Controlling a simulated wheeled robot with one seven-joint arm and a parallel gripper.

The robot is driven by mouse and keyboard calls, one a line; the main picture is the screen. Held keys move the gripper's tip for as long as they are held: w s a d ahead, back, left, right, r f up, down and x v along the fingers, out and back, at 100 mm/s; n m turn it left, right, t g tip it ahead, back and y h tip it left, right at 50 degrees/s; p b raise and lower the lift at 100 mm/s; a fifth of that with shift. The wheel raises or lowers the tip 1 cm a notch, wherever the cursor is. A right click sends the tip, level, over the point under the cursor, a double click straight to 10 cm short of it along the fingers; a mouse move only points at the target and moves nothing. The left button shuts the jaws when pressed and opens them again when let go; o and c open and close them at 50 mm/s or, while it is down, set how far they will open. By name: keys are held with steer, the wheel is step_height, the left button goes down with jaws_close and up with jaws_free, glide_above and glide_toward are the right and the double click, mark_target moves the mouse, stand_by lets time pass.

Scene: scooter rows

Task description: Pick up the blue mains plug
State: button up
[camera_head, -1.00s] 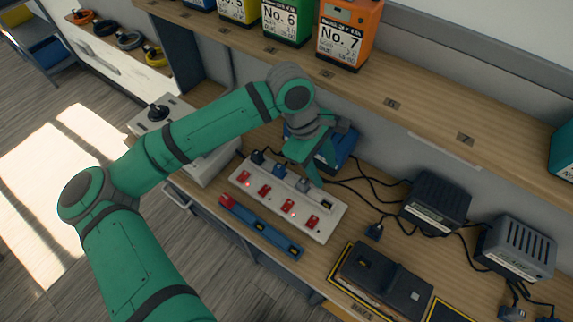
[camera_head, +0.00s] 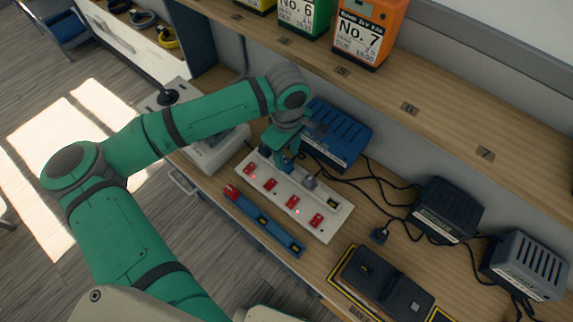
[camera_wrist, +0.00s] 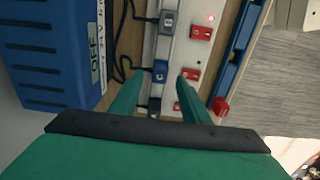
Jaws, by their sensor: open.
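The blue mains plug (camera_wrist: 160,70) sits in the white power strip (camera_wrist: 184,50), between a grey plug (camera_wrist: 168,22) and a dark plug (camera_wrist: 154,106). My gripper (camera_wrist: 160,77) is open and empty. In the wrist view, its two green fingers point toward the strip, one on each side of the blue plug in the picture. I cannot tell how far above the plug the fingertips are. In the head view, my gripper (camera_head: 284,158) is over the back row of the strip (camera_head: 325,218) and largely hides the blue plug.
A blue charger box (camera_head: 342,134) stands close behind the strip, with black cables. A blue bar (camera_head: 265,223) lies in front. Red switches line the strip. Dark charger boxes (camera_head: 446,208) stand to the right, and a shelf with numbered cases (camera_head: 360,30) is above.

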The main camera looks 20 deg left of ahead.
mark_target(286, 161)
step_height(286, 161, down, 4)
steer(key=shift+f, duration=0.15)
jaws_close()
steer(key=shift+a, duration=0.1)
stand_by(0.3)
